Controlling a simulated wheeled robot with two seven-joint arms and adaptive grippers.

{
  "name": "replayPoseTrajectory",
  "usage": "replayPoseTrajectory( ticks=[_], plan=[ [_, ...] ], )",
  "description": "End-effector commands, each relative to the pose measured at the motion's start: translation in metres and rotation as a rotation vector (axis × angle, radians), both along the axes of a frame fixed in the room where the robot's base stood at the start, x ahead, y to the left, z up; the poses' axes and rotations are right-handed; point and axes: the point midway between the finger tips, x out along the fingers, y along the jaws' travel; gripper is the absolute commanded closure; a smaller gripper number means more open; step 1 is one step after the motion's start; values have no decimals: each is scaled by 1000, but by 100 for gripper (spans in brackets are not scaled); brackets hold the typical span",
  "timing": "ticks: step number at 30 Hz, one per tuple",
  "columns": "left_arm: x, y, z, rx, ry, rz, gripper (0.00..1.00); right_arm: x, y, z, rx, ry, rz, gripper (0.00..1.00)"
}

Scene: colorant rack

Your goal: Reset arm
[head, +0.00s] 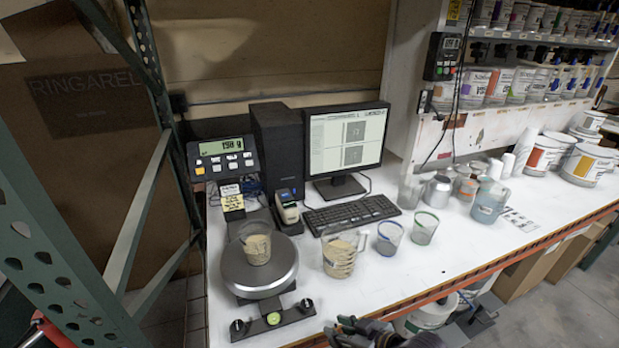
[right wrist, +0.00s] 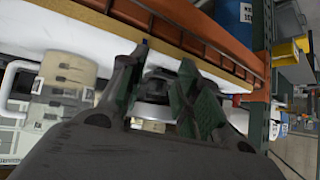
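The white table (head: 390,270) carries a scale (head: 260,268) with a filled cup (head: 256,248), a beaker (head: 340,256), two small cups, a keyboard (head: 350,213) and a monitor (head: 346,143). A green metal upright (head: 60,240) stands left. A white bucket (head: 432,313) is below the table.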

Motion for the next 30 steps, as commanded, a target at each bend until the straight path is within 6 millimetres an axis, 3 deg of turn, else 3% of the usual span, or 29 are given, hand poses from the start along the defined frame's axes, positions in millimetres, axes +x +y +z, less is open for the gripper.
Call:
replayPoseTrajectory(
  ticks=[12, 19, 30],
  plan=[
    [0, 0, 0, 0, 0, 0, 63, -40, -86, -28, -210, 270, -294, 67],
    [0, 0, 0, 0, 0, 0, 63, -60, -115, -34, -272, 363, -405, 67],
    [0, 0, 0, 0, 0, 0, 63, -85, -146, -42, -335, 468, -530, 67]
  ],
)
